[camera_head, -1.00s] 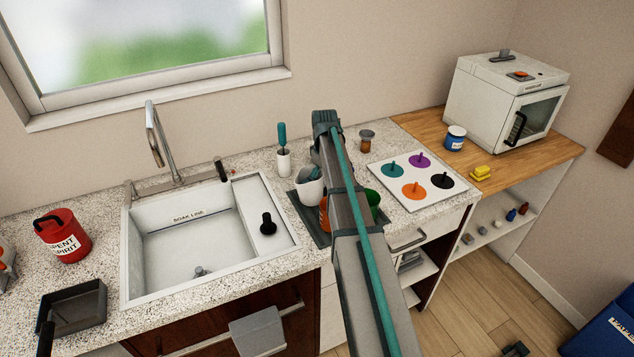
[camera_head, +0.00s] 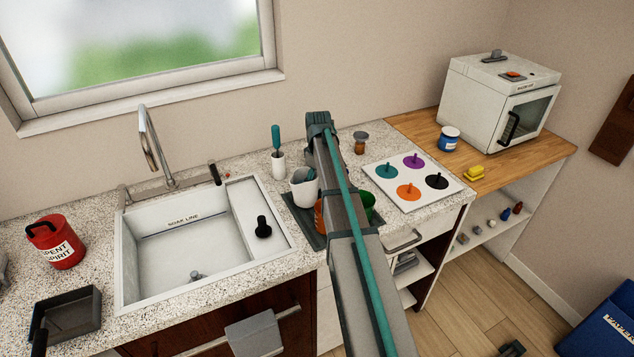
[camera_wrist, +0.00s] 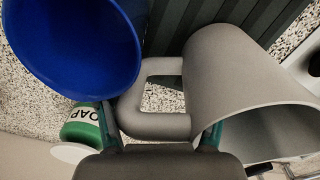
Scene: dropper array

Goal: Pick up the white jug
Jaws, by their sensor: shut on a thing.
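The white jug (camera_head: 303,192) stands on the dark ribbed mat (camera_head: 313,236) right of the sink, partly hidden by my arm. In the wrist view, the jug (camera_wrist: 225,75) fills the right side, its mouth toward the lower right and its loop handle (camera_wrist: 160,125) toward the middle. My gripper (camera_wrist: 160,136) is shut on the handle, with one teal-edged finger at each side of it. In the head view my arm hides most of the gripper. I cannot tell whether the jug is clear of the mat.
A blue cup (camera_wrist: 75,40) is close on the left in the wrist view, with a green soap bottle (camera_wrist: 82,125) below it. An orange cup (camera_head: 319,215) and a green cup (camera_head: 367,203) flank my arm. The sink (camera_head: 190,258) lies left; a peg board (camera_head: 440,204) lies right.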

